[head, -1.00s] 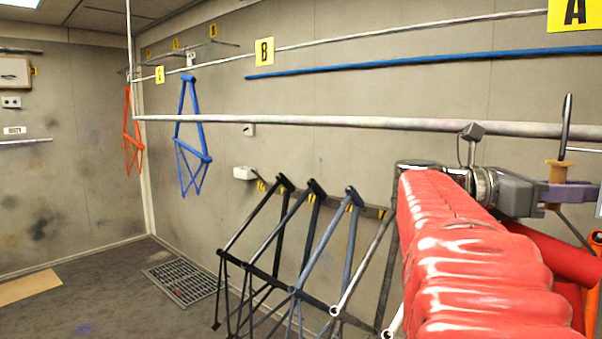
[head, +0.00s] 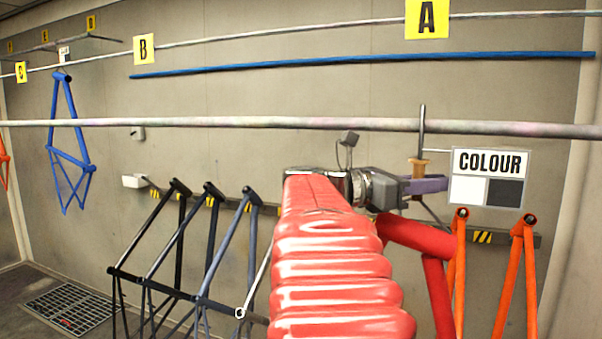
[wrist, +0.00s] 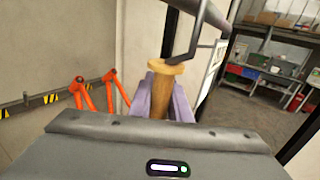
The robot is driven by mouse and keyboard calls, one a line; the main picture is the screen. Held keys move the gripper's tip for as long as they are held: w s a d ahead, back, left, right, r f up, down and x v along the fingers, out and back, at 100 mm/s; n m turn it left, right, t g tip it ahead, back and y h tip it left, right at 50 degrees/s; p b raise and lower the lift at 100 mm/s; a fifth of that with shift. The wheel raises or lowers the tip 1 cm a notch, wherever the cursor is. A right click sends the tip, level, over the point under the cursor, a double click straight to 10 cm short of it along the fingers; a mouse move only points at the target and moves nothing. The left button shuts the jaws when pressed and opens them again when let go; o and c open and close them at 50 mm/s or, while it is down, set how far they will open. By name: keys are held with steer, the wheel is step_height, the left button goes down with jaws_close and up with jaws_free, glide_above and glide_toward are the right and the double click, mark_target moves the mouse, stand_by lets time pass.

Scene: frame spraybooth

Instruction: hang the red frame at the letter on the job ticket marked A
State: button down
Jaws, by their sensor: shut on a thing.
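My gripper (head: 432,186) has purple jaws shut on a wooden hook handle (head: 420,166). The wrist view shows the jaws (wrist: 163,100) on the same handle, with a bent dark rod above. In the head view the rod (head: 422,120) stands upright, overlapping the near pale rail (head: 300,123); I cannot tell if they touch. Red tubes (head: 436,290) below the gripper look like the red frame hanging from the hook; my red-sleeved arm hides part. I see no readable job ticket.
A blue frame (head: 70,158) hangs at left. Dark frames (head: 165,225) and orange frames (head: 525,265) lean at the wall rack. A COLOUR board (head: 489,177) is right of my gripper. A blue bar (head: 350,61) crosses below sign A. A floor grate (head: 72,308) lies at lower left.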

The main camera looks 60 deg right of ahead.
steer(key=shift+f, duration=0.35)
stand_by(0.3)
steer(key=c, duration=1.6)
jaws_free()
steer(key=shift+f, duration=0.15)
steer(key=shift+o, duration=0.2)
steer(key=shift+f, duration=0.2)
steer(key=v, duration=1.4)
steer(key=shift+r, duration=0.15)
steer(key=shift+s, duration=0.1)
